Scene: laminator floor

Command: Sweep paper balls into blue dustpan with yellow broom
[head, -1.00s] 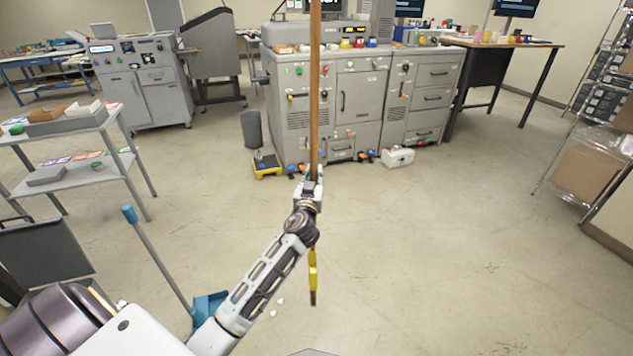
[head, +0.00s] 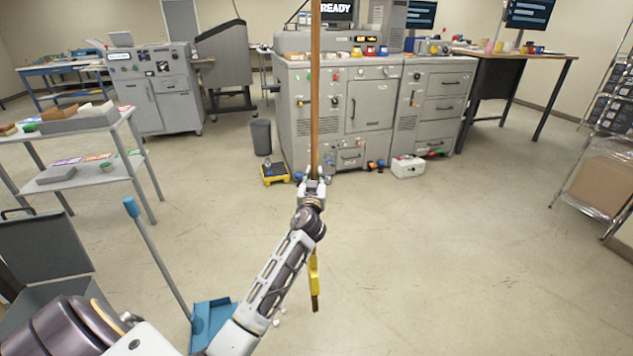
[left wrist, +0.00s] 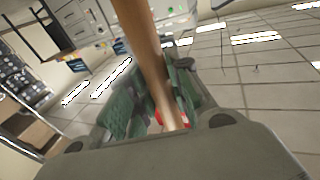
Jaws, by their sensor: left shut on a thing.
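My left gripper (head: 313,186) is shut on the wooden handle of the yellow broom (head: 315,90) and holds it upright in front of me. The handle also runs between the fingers in the left wrist view (left wrist: 150,60). The broom's yellow head (head: 314,282) hangs below the gripper, partly behind my arm. The blue dustpan (head: 212,318) with its long handle (head: 160,258) stands on the floor at the lower left, its right side hidden by my left arm. Small white paper balls (head: 277,322) lie on the floor just right of my forearm. My right gripper is not in view.
Grey machine cabinets (head: 345,112) stand across the back, with a small yellow item (head: 274,172) and a white box (head: 407,167) at their foot. A grey shelf table (head: 100,176) is at left, a rack (head: 605,150) at right. The central floor is open.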

